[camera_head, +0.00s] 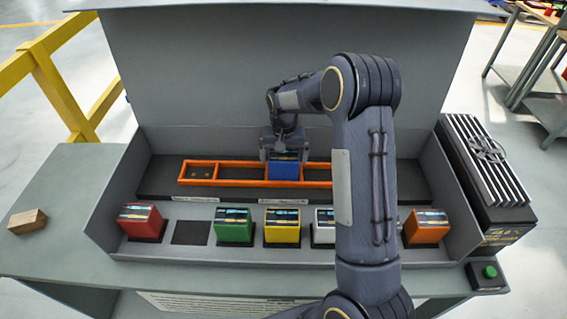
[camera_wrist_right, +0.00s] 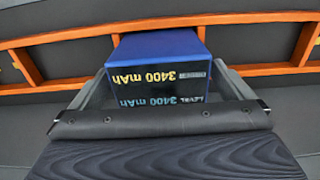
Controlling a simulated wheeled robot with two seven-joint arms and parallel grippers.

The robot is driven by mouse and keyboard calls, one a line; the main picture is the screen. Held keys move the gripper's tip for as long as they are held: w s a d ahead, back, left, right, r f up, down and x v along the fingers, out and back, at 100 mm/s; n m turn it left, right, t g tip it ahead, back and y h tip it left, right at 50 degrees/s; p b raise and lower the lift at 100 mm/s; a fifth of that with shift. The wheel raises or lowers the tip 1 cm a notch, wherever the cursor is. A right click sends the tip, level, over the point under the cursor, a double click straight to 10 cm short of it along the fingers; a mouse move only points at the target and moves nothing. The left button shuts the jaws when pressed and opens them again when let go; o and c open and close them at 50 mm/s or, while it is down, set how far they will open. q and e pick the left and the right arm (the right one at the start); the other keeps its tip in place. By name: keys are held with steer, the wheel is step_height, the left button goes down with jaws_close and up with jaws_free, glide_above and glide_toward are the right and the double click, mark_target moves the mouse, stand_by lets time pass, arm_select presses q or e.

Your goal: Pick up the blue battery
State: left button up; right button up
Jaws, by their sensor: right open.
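The blue battery (camera_head: 284,170) stands in a middle compartment of the orange frame (camera_head: 200,183), at the back of the bench box. In the right wrist view the blue battery (camera_wrist_right: 162,45) shows its blue top and a dark face with "3400 mAh" lettering. My right gripper (camera_head: 284,154) is open at the battery. Its fingers lie on either side of the battery in the right wrist view (camera_wrist_right: 160,92); whether they touch it I cannot tell. My right arm hides part of the frame's right side. My left gripper is not in view.
A front row holds red (camera_head: 140,221), green (camera_head: 234,225), yellow (camera_head: 282,226), white (camera_head: 323,226) and orange (camera_head: 426,227) batteries, with an empty dark pad (camera_head: 190,232). A wooden block (camera_head: 27,221) lies left. A finned black unit (camera_head: 486,170) and green button (camera_head: 489,272) are right. A tall panel (camera_head: 200,70) stands behind.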

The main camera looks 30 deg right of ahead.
steer(key=shift+f, duration=0.75)
steer(key=shift+r, duration=0.1)
steer(key=c, duration=1.5)
